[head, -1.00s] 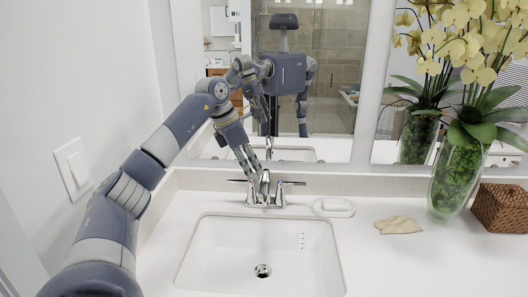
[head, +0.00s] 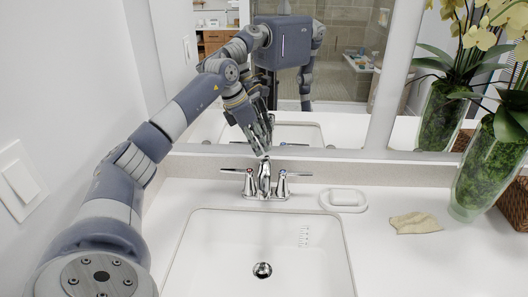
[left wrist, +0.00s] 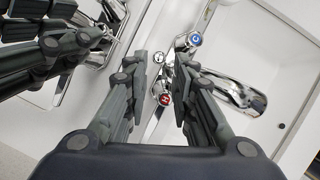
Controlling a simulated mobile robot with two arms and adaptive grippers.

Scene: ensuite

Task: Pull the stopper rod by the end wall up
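The chrome faucet (head: 264,181) stands behind the sink. In the left wrist view its handles carry a red mark (left wrist: 165,99) and a blue mark (left wrist: 195,39), and the spout (left wrist: 232,88) points right. A small chrome knob (left wrist: 158,57), which looks like the stopper rod's top, shows between the fingertips. My left gripper (head: 262,150) points down just behind the faucet top; it also shows in the left wrist view (left wrist: 162,62) with its fingers apart. I cannot tell whether they touch the knob. In the head view the rod is not clear. My right gripper is not directly in view.
The mirror (head: 345,110) rises close behind the faucet and reflects my body. The sink (head: 215,250) lies in front with its drain (head: 262,270). A soap dish (head: 343,200), a tan cloth (head: 415,223) and a vase with flowers (head: 485,170) are to the right.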

